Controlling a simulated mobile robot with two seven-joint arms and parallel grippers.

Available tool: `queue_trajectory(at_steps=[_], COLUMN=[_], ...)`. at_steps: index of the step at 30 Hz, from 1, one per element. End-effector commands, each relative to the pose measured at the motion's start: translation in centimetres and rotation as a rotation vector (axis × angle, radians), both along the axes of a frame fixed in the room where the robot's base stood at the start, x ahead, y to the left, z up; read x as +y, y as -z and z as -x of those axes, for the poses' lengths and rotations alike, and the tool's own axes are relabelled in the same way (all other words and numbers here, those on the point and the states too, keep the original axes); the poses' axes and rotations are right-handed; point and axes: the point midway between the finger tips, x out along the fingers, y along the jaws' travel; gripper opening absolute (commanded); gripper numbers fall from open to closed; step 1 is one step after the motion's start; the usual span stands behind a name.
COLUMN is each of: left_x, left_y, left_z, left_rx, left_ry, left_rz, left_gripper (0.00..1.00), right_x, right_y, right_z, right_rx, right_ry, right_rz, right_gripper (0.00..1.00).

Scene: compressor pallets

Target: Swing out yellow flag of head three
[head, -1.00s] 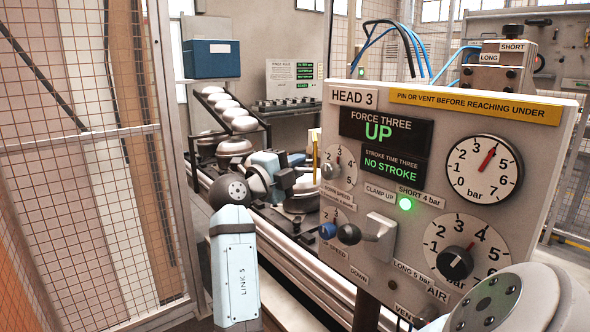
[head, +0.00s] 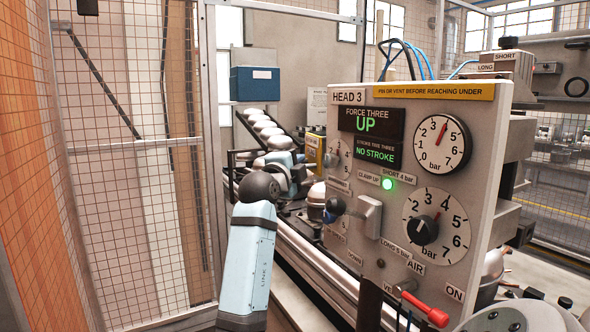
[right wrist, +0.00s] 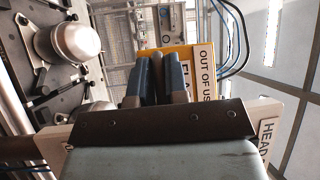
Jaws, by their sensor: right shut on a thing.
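The yellow flag (head: 313,150) of head three stands at the left edge of the HEAD 3 panel (head: 480,150), partly turned to the head view. In the right wrist view the flag (right wrist: 190,56) shows a white label reading OUT OF USE. My right gripper (right wrist: 158,62) has its blue fingers closed on the flag. In the head view my right gripper (head: 301,160) is small and partly hidden beside the flag and panel edge. My left gripper is not in view.
A mesh fence (head: 135,142) stands on the left. Behind the panel are a rack of domes (head: 264,125) and a rail. A silver dome (right wrist: 75,40) is near the gripper.

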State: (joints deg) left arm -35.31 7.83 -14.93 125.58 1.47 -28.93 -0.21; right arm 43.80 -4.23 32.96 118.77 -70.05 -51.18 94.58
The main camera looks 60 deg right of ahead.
Motion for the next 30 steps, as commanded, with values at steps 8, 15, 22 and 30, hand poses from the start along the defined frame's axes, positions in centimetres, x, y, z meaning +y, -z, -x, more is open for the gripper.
queue_trajectory(at_steps=[8, 15, 22, 30], left_x=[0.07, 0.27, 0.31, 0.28], left_y=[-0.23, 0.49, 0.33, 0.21], left_z=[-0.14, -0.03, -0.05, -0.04], left_rx=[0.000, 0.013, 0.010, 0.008], left_ry=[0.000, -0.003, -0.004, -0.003], left_rz=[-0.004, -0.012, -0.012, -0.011], left_gripper=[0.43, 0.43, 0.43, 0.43], right_x=[0.74, 0.96, 1.00, 0.99], right_y=[-0.28, -0.26, -0.26, -0.23], right_z=[0.09, 0.08, 0.06, 0.05], right_rx=[-0.005, -0.004, -0.004, -0.004], right_ry=[-0.114, -0.151, -0.155, -0.155], right_rz=[0.003, 0.004, 0.005, 0.004], right_gripper=[0.00, 0.00, 0.00, 0.38])
